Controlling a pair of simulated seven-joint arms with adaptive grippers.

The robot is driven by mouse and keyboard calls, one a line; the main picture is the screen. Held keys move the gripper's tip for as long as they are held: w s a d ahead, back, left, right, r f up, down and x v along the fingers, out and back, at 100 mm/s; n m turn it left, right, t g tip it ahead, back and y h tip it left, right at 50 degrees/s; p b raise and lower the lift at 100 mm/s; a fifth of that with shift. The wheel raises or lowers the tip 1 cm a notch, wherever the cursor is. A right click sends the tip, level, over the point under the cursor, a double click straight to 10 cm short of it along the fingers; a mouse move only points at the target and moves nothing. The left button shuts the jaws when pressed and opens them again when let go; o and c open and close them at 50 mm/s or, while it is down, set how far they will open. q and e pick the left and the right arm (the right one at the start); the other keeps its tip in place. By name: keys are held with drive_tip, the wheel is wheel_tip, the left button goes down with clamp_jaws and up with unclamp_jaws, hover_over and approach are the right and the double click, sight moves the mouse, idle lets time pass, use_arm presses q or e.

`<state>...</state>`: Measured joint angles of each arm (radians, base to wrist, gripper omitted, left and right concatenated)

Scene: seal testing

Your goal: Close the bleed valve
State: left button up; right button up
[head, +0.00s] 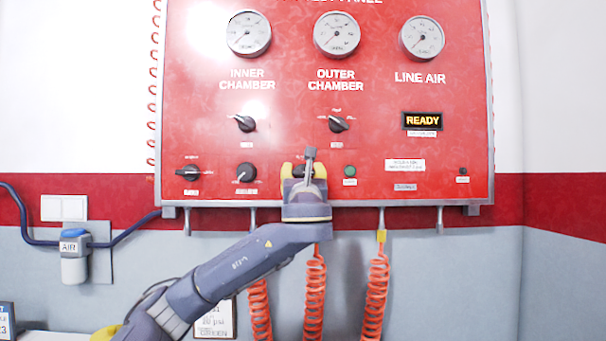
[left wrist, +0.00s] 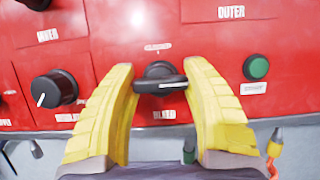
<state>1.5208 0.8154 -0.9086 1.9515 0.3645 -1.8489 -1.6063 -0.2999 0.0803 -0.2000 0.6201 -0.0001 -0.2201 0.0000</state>
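The bleed valve (left wrist: 160,86) is a black knob low on the red panel, with a bar handle lying roughly level. Its label below reads BLEED, and a small label above seems to read CLOSED. In the head view the knob (head: 301,171) is partly hidden by my gripper. My left gripper (head: 303,168) is at the panel, its yellow fingers on either side of the knob. In the left wrist view the fingers (left wrist: 160,72) are spread apart, with the bar's ends close to their inner faces. Contact is not clear. My right gripper is in neither view.
A green button (head: 349,171) is just right of the valve, and a black knob (head: 245,173) is to its left. Chamber knobs (head: 338,124) and gauges (head: 336,35) are above. Orange coiled hoses (head: 376,295) hang below the panel. The display (head: 422,120) reads READY.

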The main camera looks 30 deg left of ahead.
use_arm(q)
drive_tip(key=c, duration=0.4)
drive_tip(key=shift+n+g+y, duration=0.3)
drive_tip(key=shift+n, duration=0.2)
drive_tip(key=n+g, duration=0.1)
drive_tip(key=n, duration=0.1)
drive_tip(key=n+y, duration=0.1)
drive_tip(key=n, duration=0.1)
drive_tip(key=shift+d+g+y, duration=0.1)
drive_tip(key=shift+g+y, duration=0.2)
drive_tip(key=shift+g, duration=0.1)
drive_tip(key=n+g, duration=0.1)
drive_tip(key=n, duration=0.2)
drive_tip(key=n+g+y, duration=0.1)
drive_tip(key=n, duration=0.2)
drive_tip(key=shift+n, duration=0.3)
drive_tip(key=n+g, duration=0.1)
drive_tip(key=n, duration=0.2)
drive_tip(key=n+g, duration=0.2)
drive_tip(key=n, duration=0.1)
drive_tip(key=shift+n+g+h, duration=0.4)
drive_tip(key=shift+n+g, duration=0.4)
drive_tip(key=shift+n, duration=1.5)
drive_tip(key=shift+f, duration=0.1)
